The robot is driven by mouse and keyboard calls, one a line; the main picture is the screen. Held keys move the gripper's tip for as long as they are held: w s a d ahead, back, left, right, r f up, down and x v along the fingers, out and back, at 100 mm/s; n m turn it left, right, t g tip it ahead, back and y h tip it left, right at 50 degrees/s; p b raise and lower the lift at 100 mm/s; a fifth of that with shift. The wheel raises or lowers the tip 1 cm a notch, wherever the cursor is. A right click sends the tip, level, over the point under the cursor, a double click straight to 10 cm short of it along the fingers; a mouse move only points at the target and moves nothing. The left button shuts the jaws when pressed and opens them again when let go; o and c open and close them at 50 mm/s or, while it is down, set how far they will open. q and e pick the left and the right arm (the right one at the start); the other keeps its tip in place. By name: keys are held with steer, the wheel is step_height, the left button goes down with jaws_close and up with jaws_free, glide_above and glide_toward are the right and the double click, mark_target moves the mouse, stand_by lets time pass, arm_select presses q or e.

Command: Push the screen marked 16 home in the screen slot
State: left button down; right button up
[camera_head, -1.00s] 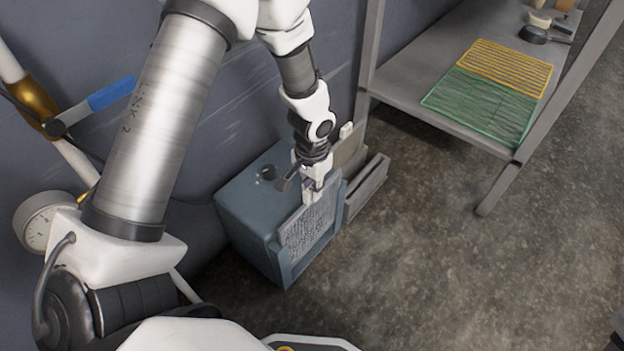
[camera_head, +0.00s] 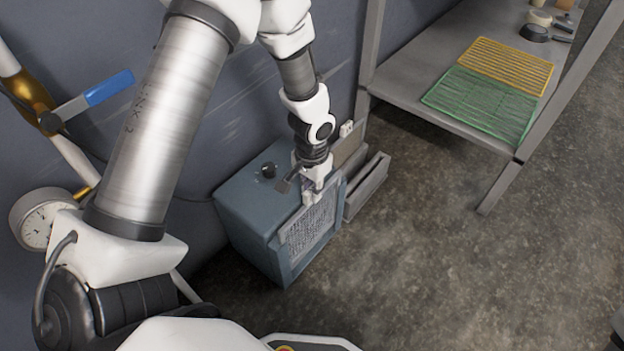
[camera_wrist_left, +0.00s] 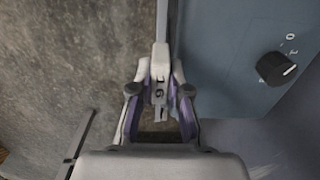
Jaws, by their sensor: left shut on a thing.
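The screen marked 16 (camera_head: 309,232) is a grey mesh panel standing upright at the front face of a blue-grey box (camera_head: 249,190). The screen slot is the frame at the front of this box (camera_wrist_left: 235,60), and the screen sits in it with its mesh showing. My left gripper (camera_head: 313,192) points down at the screen's top edge and is shut on its tab. In the left wrist view the pale tab with the "16" mark (camera_wrist_left: 159,88) lies between the fingers. How deep the screen sits is hard to tell. My right gripper is not in view.
The box has a black knob (camera_head: 268,170) on top. A grey narrow rack (camera_head: 366,186) stands right of the box. A shelf (camera_head: 417,88) at the upper right holds yellow (camera_head: 507,66) and green (camera_head: 480,103) grids. A pipe with a blue-handled valve (camera_head: 108,89) is at left. The floor in front is clear.

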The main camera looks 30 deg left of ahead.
arm_select(q)
steer(key=shift+f+b, duration=1.55)
steer(key=shift+f, duration=0.95)
stand_by(1.1)
steer(key=c, duration=1.1)
jaws_free()
steer(key=shift+d, duration=0.1)
steer(key=shift+o, duration=0.2)
steer(key=shift+r, duration=0.1)
step_height(320, 180, up, 12)
steer(key=shift+f, duration=0.1)
